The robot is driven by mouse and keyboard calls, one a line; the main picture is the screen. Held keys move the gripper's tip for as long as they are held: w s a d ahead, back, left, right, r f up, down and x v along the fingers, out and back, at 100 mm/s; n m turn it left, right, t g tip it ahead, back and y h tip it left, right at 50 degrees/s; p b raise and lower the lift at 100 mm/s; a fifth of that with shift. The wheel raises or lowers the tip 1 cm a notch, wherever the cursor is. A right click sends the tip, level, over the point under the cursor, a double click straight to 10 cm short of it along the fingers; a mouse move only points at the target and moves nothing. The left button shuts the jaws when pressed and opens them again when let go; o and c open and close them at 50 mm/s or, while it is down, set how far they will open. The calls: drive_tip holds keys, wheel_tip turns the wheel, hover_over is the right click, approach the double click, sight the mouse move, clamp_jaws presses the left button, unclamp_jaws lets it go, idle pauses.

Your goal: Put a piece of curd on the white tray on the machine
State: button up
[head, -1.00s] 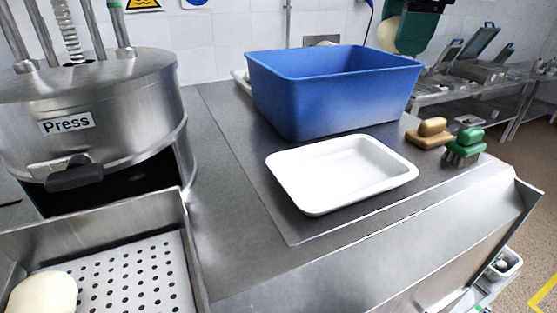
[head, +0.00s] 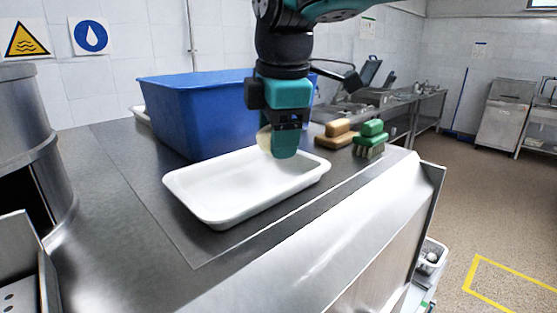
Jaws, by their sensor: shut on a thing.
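The white tray (head: 215,212) lies on the steel machine top (head: 120,240), in front of the blue bin. My gripper (head: 272,145) hangs over the far right part of the tray, pointing down. It is shut on a pale cream piece of curd (head: 264,141), which shows at the left side of the fingers. The rest of the curd is hidden behind the gripper. The curd appears to be above the tray floor; whether it touches the tray I cannot tell.
A blue bin (head: 185,120) stands close behind the tray. A tan brush (head: 336,133) and a green brush (head: 371,138) sit to the right. A steel cylinder (head: 30,150) and perforated basket edge (head: 25,260) are at the left. The front machine top is clear.

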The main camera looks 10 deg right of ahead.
drive_tip(key=shift+s+x, duration=0.2)
drive_tip(key=shift+x, duration=0.7)
drive_tip(key=shift+s+x, duration=0.2)
drive_tip(key=shift+x, duration=0.7)
drive_tip(key=shift+f, duration=0.15)
drive_tip(key=o, duration=0.9)
drive_tip(key=shift+f, duration=0.1)
drive_tip(key=shift+o, duration=0.2)
drive_tip(key=p+v, duration=0.1)
drive_tip(key=v, duration=1.1)
drive_tip(key=shift+r+p, duration=0.2)
drive_tip(key=shift+p, duration=0.1)
drive_tip(key=shift+d, duration=0.1)
